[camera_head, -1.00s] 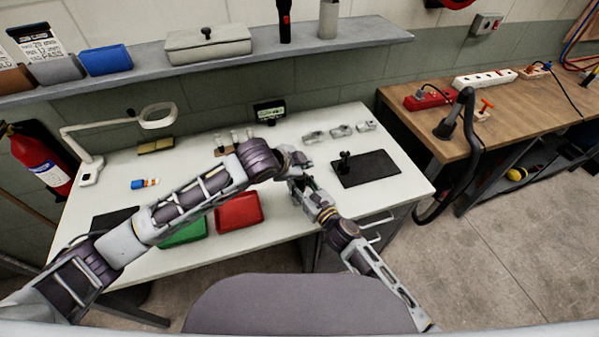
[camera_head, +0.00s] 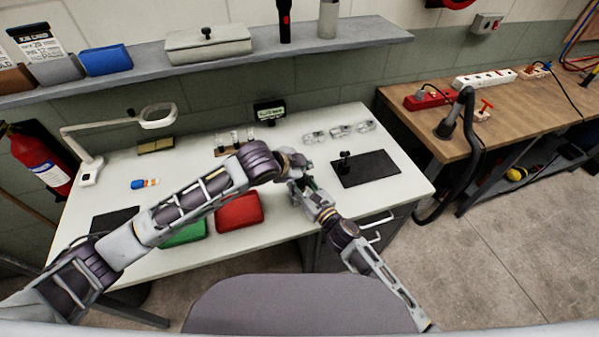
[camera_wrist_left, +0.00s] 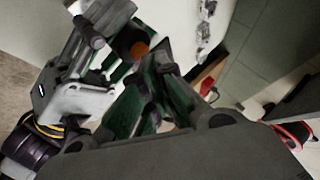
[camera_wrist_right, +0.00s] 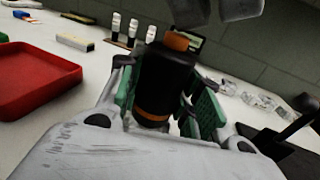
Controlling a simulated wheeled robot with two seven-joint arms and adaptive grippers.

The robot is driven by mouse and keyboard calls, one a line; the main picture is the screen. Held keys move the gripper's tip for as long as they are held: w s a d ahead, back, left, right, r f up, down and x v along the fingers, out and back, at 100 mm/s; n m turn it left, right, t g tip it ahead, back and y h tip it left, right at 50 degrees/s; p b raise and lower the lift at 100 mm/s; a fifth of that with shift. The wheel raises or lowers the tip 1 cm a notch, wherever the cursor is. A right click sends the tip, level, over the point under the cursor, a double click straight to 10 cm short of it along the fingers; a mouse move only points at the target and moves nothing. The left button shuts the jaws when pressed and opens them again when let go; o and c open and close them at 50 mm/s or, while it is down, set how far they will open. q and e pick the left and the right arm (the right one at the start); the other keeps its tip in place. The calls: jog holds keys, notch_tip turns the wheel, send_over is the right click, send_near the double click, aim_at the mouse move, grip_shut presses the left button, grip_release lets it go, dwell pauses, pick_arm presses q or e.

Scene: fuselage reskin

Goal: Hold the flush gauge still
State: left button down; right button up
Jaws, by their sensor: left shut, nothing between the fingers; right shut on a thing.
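The flush gauge (camera_wrist_right: 160,85) is a black cylinder with orange bands, seen upright in the right wrist view. My right gripper (camera_wrist_right: 165,100) is shut around it with green pads on both sides. In the left wrist view, an orange end (camera_wrist_left: 140,48) shows between the right gripper's green pads. My left gripper (camera_wrist_left: 150,108) is shut and empty, close to the gauge; I cannot tell whether they touch. In the head view, my left gripper (camera_head: 299,167) is beside the right one over the white table (camera_head: 340,220), and the gauge is mostly hidden.
A red tray (camera_head: 238,211) and a partly covered green tray (camera_head: 185,232) lie left of the grippers. A black pad (camera_head: 372,172) with a small upright black piece lies to the right. Clear glasses (camera_head: 342,131) and a small display (camera_head: 268,112) are at the back.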

pick_arm(q)
jog(key=shift+f, duration=0.4)
dwell(0.8)
jog(key=shift+r, duration=0.95)
jog(key=shift+r, duration=0.15)
jog(key=shift+r, duration=2.35)
pick_arm(e)
jog(key=o, duration=1.3)
jog(key=shift+s+d, duration=0.1)
jog(key=shift+s, duration=0.05)
jog(key=shift+v, duration=5.8)
